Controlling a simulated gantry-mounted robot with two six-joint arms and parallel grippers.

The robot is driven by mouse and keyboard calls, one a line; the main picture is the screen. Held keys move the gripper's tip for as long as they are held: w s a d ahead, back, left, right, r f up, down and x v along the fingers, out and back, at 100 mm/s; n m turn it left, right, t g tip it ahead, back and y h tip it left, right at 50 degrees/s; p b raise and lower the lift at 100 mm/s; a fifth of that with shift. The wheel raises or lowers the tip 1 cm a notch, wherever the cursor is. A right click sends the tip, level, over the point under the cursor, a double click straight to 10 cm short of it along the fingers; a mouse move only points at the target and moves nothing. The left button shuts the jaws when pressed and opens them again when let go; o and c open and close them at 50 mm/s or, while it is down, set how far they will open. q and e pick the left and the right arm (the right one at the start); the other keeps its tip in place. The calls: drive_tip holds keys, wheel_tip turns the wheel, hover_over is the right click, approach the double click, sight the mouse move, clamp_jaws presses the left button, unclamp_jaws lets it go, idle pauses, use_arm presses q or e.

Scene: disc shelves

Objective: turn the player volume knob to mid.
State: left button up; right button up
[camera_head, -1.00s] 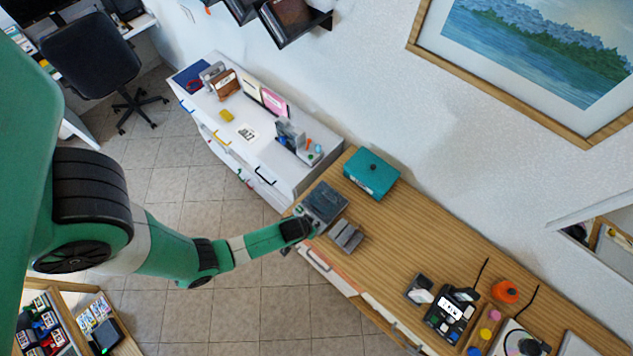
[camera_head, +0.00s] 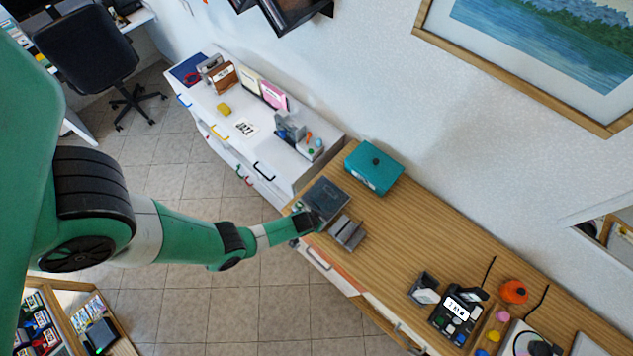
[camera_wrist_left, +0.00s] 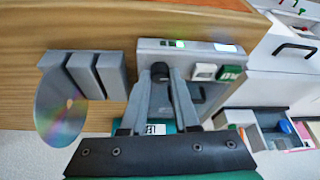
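The player (camera_head: 328,197) is a dark grey box at the left end of the wooden counter. The left wrist view shows its front panel (camera_wrist_left: 208,47) with a green light, a white button (camera_wrist_left: 204,72) and a green button (camera_wrist_left: 229,74). A black round knob (camera_wrist_left: 160,70) is on that panel. My left gripper (camera_wrist_left: 163,76) has its two grey fingertips on either side of the knob. Whether they press on it is unclear. Any knob marking is hidden or too small to read. In the head view my left gripper (camera_head: 308,222) is at the player's front edge. My right gripper is not in view.
A grey slotted rack (camera_head: 347,232) stands right beside the player; a shiny disc (camera_wrist_left: 60,112) shows there in the left wrist view. A teal box (camera_head: 374,168) sits behind. A black device (camera_head: 458,314) and an orange object (camera_head: 513,291) stand farther right. Mid-counter is clear.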

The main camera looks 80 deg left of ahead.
use_arm(q)
clamp_jaws()
